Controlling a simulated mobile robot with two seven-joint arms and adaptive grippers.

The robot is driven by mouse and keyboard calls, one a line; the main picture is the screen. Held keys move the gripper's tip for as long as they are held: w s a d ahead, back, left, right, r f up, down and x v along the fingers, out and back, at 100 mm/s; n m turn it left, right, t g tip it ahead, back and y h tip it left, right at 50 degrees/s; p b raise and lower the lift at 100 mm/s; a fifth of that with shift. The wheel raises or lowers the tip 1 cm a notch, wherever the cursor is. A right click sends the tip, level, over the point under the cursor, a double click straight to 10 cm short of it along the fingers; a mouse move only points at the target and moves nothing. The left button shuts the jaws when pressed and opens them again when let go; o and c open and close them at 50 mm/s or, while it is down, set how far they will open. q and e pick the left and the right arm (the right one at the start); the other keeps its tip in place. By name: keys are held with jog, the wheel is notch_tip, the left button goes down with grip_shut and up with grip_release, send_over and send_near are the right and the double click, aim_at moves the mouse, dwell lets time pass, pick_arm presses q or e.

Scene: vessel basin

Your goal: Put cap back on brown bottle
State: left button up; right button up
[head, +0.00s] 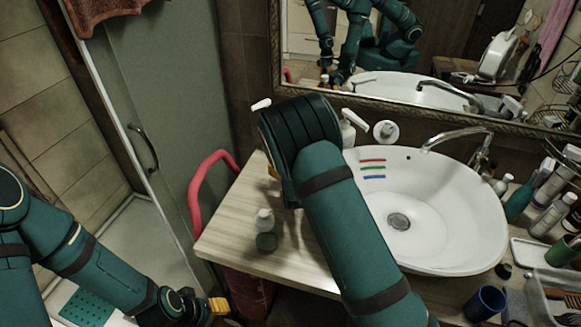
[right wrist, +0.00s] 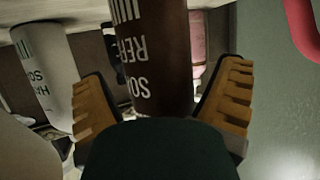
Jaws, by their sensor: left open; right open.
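The brown bottle (right wrist: 165,50) fills the middle of the right wrist view, with white lettering upside down. My right gripper (right wrist: 165,90) is open, with a yellow ridged finger on each side of the bottle and a gap to each. The bottle's top is hidden in that view. In the head view my right arm hides the bottle, and only a sliver of a yellow finger (head: 272,172) shows. I cannot make out a loose cap for certain. A small white-topped item (head: 265,219) stands on the counter. My left gripper (head: 216,306) is open and empty, low, left of the counter.
The wooden counter (head: 225,235) has free room at its left. A white basin (head: 450,215) with a tap (head: 455,138) is at the right. A white pump bottle (head: 349,130) stands behind it. A red rail (head: 197,190) curves beside the counter. A mirror (head: 420,95) hangs behind.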

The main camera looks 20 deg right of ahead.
jog(key=shift+r+p, duration=0.25)
jog(key=shift+p, duration=0.05)
jog(key=v, duration=0.7)
jog(key=shift+s, duration=0.2)
jog(key=shift+a, duration=0.1)
